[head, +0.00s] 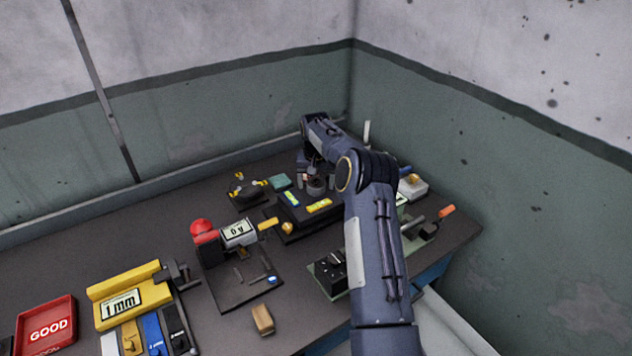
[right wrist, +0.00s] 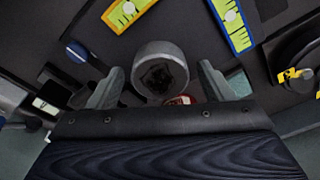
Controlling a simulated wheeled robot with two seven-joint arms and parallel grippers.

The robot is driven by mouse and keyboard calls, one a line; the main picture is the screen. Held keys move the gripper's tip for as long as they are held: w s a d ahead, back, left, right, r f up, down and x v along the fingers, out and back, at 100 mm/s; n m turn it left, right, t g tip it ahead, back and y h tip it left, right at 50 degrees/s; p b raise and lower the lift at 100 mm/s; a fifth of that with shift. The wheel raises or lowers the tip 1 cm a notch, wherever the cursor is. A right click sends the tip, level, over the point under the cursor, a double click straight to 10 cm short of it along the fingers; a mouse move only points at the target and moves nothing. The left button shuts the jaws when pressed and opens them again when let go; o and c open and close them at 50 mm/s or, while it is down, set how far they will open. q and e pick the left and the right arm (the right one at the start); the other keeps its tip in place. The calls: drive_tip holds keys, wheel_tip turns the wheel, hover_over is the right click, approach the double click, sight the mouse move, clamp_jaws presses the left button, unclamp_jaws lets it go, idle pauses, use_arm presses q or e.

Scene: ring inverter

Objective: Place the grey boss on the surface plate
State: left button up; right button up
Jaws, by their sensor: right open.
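The grey boss (head: 316,186) is a short round cylinder with a dark hollow in its top, near the far corner of the bench. In the right wrist view the boss (right wrist: 160,62) stands between the two fingers of my right gripper (right wrist: 160,86). That gripper is open, with a gap on each side of the boss. In the head view my right gripper (head: 316,178) is partly hidden by its own arm. A dark block with yellow labels (head: 290,222), possibly the surface plate, lies just in front of the boss. My left gripper is out of view.
A device reading 0 g (head: 238,234) with a red knob stands left of the dark block. A yellow 1 mm fixture (head: 125,292) and a red GOOD tray (head: 46,328) are at the front left. A tan block (head: 263,320) lies near the front edge. Walls close the back and right.

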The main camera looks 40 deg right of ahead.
sight(316, 186)
drive_tip(key=s+a+r+n+t, duration=0.1)
drive_tip(key=s+a+r, duration=0.2)
drive_tip(key=r, duration=0.6)
drive_tip(key=s+a+r+n, duration=0.1)
drive_tip(key=s+a+r, duration=0.15)
drive_tip(key=r, duration=0.75)
drive_tip(key=s+a+r+n+t+y, duration=0.2)
drive_tip(key=s+a+r, duration=0.2)
drive_tip(key=s+a, duration=0.75)
drive_tip(key=s+a+f+n+y, duration=0.1)
drive_tip(key=s+a+f, duration=0.4)
drive_tip(key=s, duration=0.5)
drive_tip(key=s+a+f+n+t+y, duration=0.1)
drive_tip(key=s+a+f, duration=0.4)
drive_tip(key=s+a, duration=0.3)
drive_tip(key=s, duration=0.2)
drive_tip(key=shift+s+a+t+y+b, duration=0.3)
drive_tip(key=shift+a, duration=0.1)
drive_tip(key=shift+c, duration=0.4)
